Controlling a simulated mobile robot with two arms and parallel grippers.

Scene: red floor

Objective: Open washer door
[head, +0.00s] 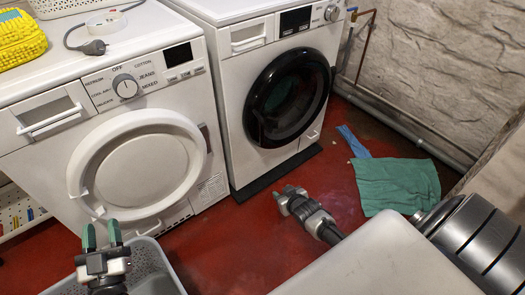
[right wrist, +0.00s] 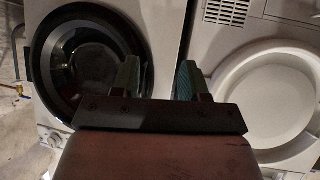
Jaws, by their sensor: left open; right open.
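The washer (head: 232,85) is the white machine on the right in the head view, with a round black-rimmed glass door (head: 290,98) that looks shut. In the right wrist view, which appears upside down, the black door (right wrist: 90,65) is on the left. My right gripper (head: 288,190) is open and empty, low in front of the washer and apart from its door. Its two green-padded fingers (right wrist: 159,80) stand apart in the wrist view. My left gripper (head: 102,232) is open and empty, in front of the left machine's lower edge, over a grey basket.
A white machine with a white round door (head: 140,170), marked with dryer-like programmes, stands left of the washer. The grey laundry basket (head: 160,262) is at the front left. Green cloth (head: 395,184) and blue cloth (head: 353,140) lie on the red floor. Pipes run along the right wall.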

